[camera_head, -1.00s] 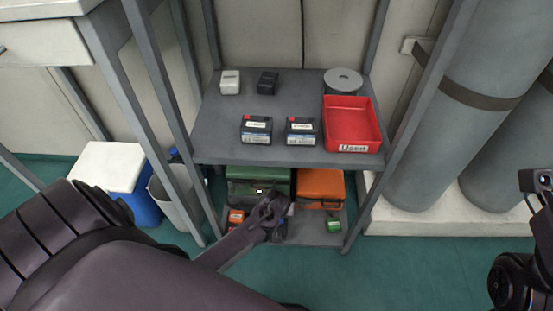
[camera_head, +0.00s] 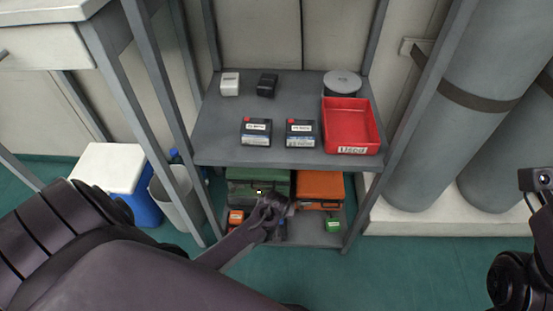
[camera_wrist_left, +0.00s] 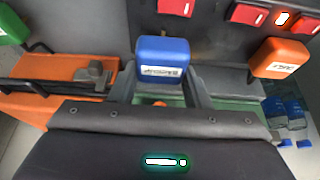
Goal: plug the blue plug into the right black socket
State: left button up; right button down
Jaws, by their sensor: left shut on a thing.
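The blue plug (camera_wrist_left: 162,58), a blue block with a white label, sits between the fingers of my left gripper (camera_wrist_left: 160,92) in the left wrist view. The gripper is shut on it. In the head view, my left gripper (camera_head: 280,207) is in front of the lower shelf, before the green case (camera_head: 258,186); the plug is not clear there. No black socket can be made out for certain. A dark surface (camera_wrist_left: 215,35) with red blocks (camera_wrist_left: 248,13) lies beyond the plug in the wrist view. My right arm shows at the right edge; its fingertips cannot be made out.
An orange plug (camera_wrist_left: 281,57) and a green plug (camera_wrist_left: 12,26) flank the blue one. An orange case (camera_head: 320,187) stands on the lower shelf. The upper shelf (camera_head: 220,130) overhangs, holding two labelled black boxes and a red tray (camera_head: 351,149). Grey shelf posts stand both sides.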

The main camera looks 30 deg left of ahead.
dwell(0.3)
pick_arm(q)
jog(key=shift+p, duration=0.4)
dwell(0.5)
jog(key=shift+p, duration=0.35)
jog(key=shift+f, duration=1)
dwell(1.9)
jog(key=o, duration=1.1)
jog(key=shift+o, duration=0.2)
